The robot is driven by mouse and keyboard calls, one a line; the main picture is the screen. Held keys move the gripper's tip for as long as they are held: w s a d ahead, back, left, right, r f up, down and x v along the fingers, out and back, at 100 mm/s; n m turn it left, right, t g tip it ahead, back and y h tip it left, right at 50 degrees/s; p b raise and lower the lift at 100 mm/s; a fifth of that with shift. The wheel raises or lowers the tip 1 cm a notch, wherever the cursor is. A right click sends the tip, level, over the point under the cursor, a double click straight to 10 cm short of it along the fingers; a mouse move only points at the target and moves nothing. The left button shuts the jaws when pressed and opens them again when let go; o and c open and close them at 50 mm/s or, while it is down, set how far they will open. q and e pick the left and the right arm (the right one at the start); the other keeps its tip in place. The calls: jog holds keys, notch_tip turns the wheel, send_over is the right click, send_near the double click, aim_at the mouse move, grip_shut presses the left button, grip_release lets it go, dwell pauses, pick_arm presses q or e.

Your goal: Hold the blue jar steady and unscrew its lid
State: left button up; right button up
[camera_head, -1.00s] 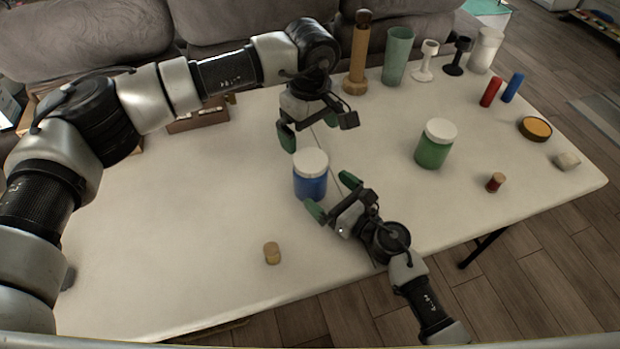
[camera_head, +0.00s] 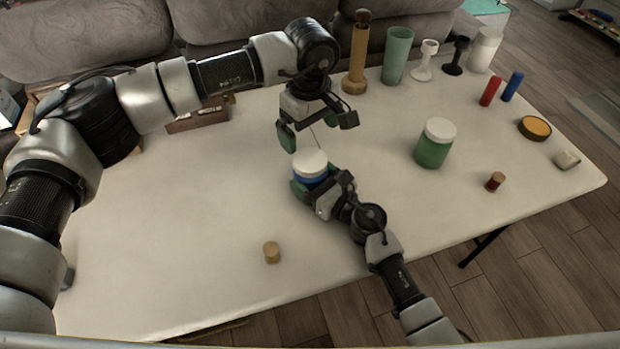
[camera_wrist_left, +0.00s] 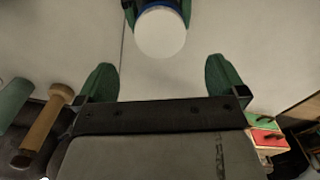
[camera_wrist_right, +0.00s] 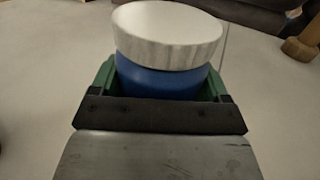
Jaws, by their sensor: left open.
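The blue jar (camera_head: 306,180) with its white lid (camera_head: 310,163) stands upright on the table, mostly hidden by my right gripper in the head view. My right gripper (camera_head: 318,185) has its green fingers around the jar's body, below the lid. In the right wrist view the blue body (camera_wrist_right: 160,82) lies between the fingers; I cannot tell whether they press on it. My left gripper (camera_head: 314,138) is open and empty, pointing down above the jar. In the left wrist view the white lid (camera_wrist_left: 161,33) lies beyond its open fingers, not between them.
A green jar (camera_head: 434,143) with a white lid stands to the right. A small cork-like piece (camera_head: 272,252) is near the front edge. A wooden cylinder (camera_head: 356,60) and a teal cup (camera_head: 397,55) stand at the back.

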aim_at(310, 159)
jog(key=c, duration=0.7)
pick_arm(q)
jog(key=shift+m, duration=0.3)
pick_arm(e)
jog(key=shift+c, duration=1.1)
pick_arm(q)
jog(key=m, duration=0.3)
jog(key=shift+m, duration=0.3)
jog(key=shift+f, duration=0.3)
notch_tip(310, 159, down, 7)
jog(key=shift+f, duration=0.2)
jog(key=shift+c, duration=0.2)
